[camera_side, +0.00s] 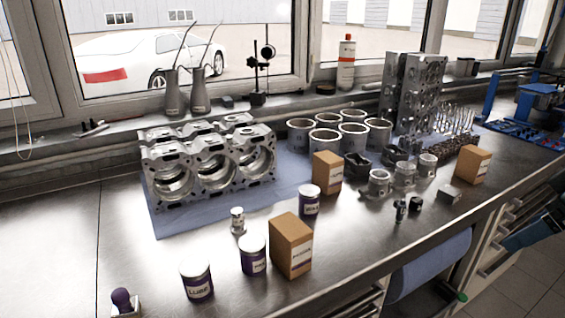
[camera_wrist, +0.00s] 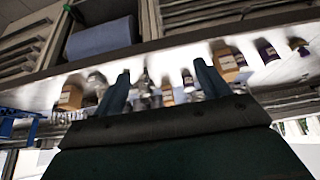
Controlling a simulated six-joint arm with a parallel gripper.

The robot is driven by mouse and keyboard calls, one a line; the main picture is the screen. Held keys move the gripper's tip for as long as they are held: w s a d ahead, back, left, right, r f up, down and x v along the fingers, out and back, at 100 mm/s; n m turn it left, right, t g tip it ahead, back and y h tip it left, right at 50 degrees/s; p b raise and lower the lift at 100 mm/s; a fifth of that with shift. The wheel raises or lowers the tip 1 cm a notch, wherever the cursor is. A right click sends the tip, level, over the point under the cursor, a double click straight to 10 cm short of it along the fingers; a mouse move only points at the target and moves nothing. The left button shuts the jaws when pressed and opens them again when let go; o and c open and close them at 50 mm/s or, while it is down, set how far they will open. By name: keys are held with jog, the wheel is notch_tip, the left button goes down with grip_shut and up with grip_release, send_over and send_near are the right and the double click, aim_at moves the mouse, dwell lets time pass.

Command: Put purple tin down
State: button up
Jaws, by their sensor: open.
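Three white-and-purple tins stand upright on the steel bench in the side view. The tin marked LUBE (camera_side: 197,281) is nearest the front left, a second tin (camera_side: 252,256) is to its right, and the third tin (camera_side: 308,202) is farther back. Purple tins also show blurred in the wrist view, one near the right (camera_wrist: 267,51). My gripper (camera_wrist: 164,82) shows in the wrist view with its two dark fingers wide apart. No tin is visibly held between them. My gripper does not show in the side view.
Brown boxes (camera_side: 291,246) stand among the tins. An engine block (camera_side: 209,165) and several cylinder sleeves (camera_side: 324,141) stand behind on blue cloth. A purple-topped object (camera_side: 121,299) is at the front left edge. The bench's left part is clear.

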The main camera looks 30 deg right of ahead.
jog(key=c, duration=0.4)
jog(key=shift+o, duration=0.2)
jog(key=shift+r, duration=0.1)
